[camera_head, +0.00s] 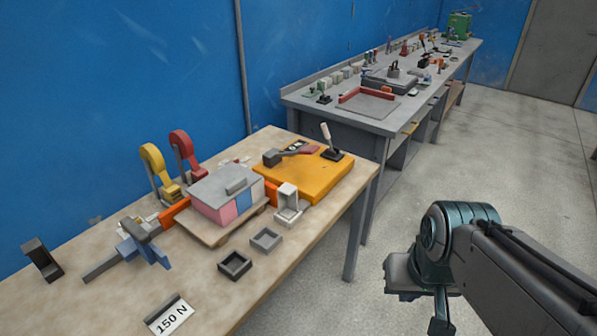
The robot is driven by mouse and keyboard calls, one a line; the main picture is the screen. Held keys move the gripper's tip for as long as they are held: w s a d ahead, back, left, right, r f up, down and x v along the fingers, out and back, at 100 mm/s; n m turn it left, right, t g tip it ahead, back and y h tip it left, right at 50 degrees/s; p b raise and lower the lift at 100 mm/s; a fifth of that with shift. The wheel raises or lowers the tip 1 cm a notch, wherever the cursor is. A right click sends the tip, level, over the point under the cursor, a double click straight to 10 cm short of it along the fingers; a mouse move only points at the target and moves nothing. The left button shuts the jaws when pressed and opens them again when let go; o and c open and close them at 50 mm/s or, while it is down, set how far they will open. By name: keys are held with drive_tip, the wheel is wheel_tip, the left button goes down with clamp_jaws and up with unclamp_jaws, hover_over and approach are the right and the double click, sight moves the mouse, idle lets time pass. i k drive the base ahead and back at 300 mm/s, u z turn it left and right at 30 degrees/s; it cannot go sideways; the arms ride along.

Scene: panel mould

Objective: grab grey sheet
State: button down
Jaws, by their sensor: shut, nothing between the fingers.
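A flat grey sheet (222,183) lies on top of pink and blue blocks on the near table, with a small grey bar (236,186) on it. Another flat grey plate (367,107) lies on the far bench beside a red L-shaped edge; I cannot tell for certain which one the task names. My gripper (438,322) is at the lower right, over the floor, clear of the near table and well apart from both. It is shut and empty. Its fingertips are partly hidden at this angle.
The near table (205,290) also holds an orange slab (300,180), a yellow hook-shaped clamp (155,165), a red one (185,150), a blue-grey clamp (142,243), and small open trays (235,264). The floor (500,150) between my arm and the benches is clear.

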sight(215, 189)
drive_tip(key=k, duration=0.25)
drive_tip(key=z, duration=0.4)
drive_tip(key=i, duration=1.35)
drive_tip(key=u, duration=1.55)
drive_tip(key=i, duration=0.65)
drive_tip(key=u, duration=0.8)
